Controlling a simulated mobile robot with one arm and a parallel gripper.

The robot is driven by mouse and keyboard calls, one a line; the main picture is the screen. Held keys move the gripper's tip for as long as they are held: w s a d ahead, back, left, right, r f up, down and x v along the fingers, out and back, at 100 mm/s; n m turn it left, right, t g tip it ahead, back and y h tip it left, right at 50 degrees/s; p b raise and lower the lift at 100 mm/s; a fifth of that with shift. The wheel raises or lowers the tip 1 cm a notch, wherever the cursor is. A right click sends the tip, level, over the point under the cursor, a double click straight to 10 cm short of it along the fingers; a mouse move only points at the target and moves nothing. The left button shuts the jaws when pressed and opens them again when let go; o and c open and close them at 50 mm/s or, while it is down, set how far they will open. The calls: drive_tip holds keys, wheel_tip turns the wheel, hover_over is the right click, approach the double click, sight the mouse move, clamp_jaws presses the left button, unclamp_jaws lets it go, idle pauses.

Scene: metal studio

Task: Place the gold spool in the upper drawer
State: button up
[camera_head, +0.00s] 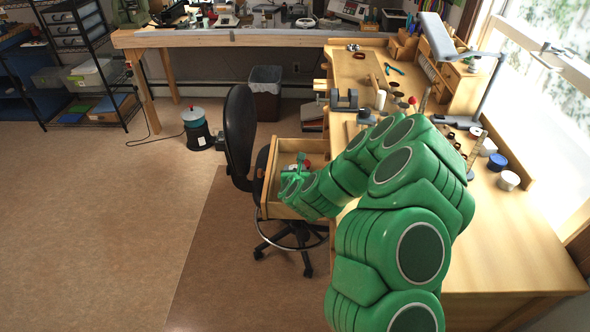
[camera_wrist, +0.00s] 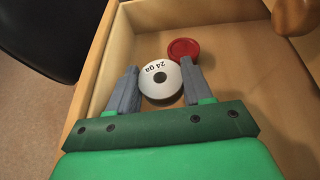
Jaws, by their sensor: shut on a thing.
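A round spool (camera_wrist: 160,82) with a white top label reading "24 ga" sits between my gripper's fingers in the wrist view; its gold sides are hidden. My gripper (camera_wrist: 158,68) is shut on it, with one grey finger on each side. The open wooden drawer (camera_wrist: 112,52) surrounds the fingers and spool. Whether the spool touches the drawer floor I cannot tell. In the head view my gripper (camera_head: 293,174) is over the open drawer (camera_head: 268,168) at the bench's left side, and the spool is hard to make out.
A red round spool (camera_wrist: 184,49) lies in the drawer just beyond the held one. A black chair (camera_head: 240,135) stands close against the drawer's left side. The workbench (camera_head: 510,240) to the right holds a lamp, tools and small jars. The floor at left is clear.

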drive_tip(key=shift+f, duration=0.15)
drive_tip(key=o, duration=1)
drive_tip(key=shift+o, duration=0.2)
drive_tip(key=shift+r, duration=0.7)
drive_tip(key=shift+v, duration=3.7)
drive_tip(key=shift+f, duration=0.1)
